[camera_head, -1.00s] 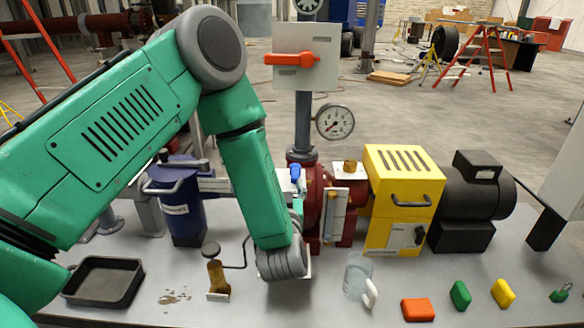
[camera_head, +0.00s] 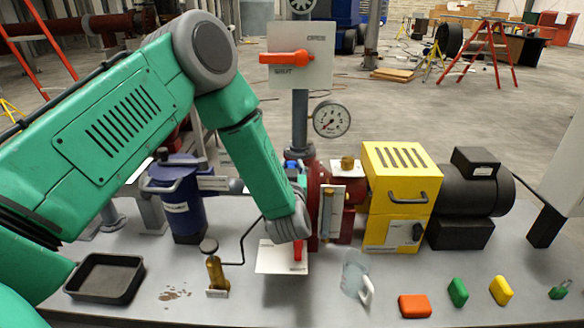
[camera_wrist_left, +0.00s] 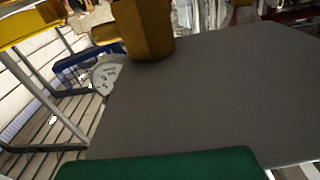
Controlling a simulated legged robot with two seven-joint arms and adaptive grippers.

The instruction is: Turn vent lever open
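A red-orange lever (camera_head: 288,57) lies horizontal on a white plate with OPEN and SHUT markings, on a grey post. A smaller red lever (camera_head: 298,249) points upward on a second white plate (camera_head: 275,260) low at the press; I cannot tell which is the vent lever. My left arm bends down in front of the press, and its last visible joint (camera_head: 290,222) is just above the small lever. The left gripper's fingers are hidden. The left wrist view shows a brass fitting (camera_wrist_left: 143,28) over a grey plate (camera_wrist_left: 215,90). My right gripper is not in view.
A gauge (camera_head: 331,119) is beside the post. A yellow box (camera_head: 400,195) and black motor (camera_head: 470,200) stand right, a blue canister (camera_head: 180,210) left. A black tray (camera_head: 105,277), brass valve (camera_head: 215,275), clear jug (camera_head: 355,278) and several coloured pieces are in front.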

